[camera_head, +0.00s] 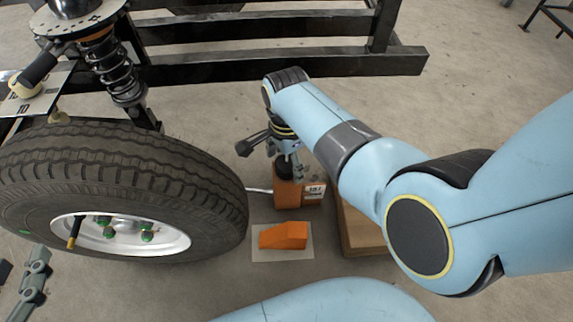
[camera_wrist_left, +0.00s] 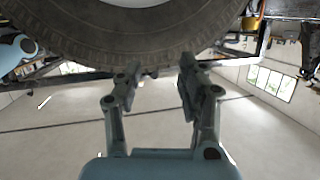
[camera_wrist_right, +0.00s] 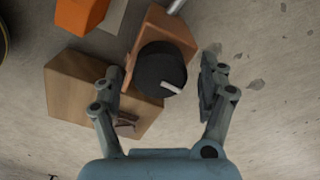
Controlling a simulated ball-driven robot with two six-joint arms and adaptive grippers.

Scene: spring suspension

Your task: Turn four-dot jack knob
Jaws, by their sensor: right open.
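The jack (camera_head: 287,194) is an orange-brown block on the floor right of the wheel, with a small white label whose dots are too small to count. Its round black knob (camera_wrist_right: 161,69) bears a white mark and shows clearly in the right wrist view. My right gripper (camera_head: 277,157) is open just above the jack, with one finger on each side of the knob in its wrist view and gaps visible beside it. My left gripper (camera_wrist_left: 155,82) is open and empty below the tire; part of it shows at the lower left of the head view.
The large tire (camera_head: 120,170) stands close left of the jack. An orange wedge (camera_head: 284,236) lies on a pale sheet in front of it. A wooden block (camera_head: 361,232) is at its right. A black frame (camera_head: 290,72) and spring (camera_head: 113,70) are behind.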

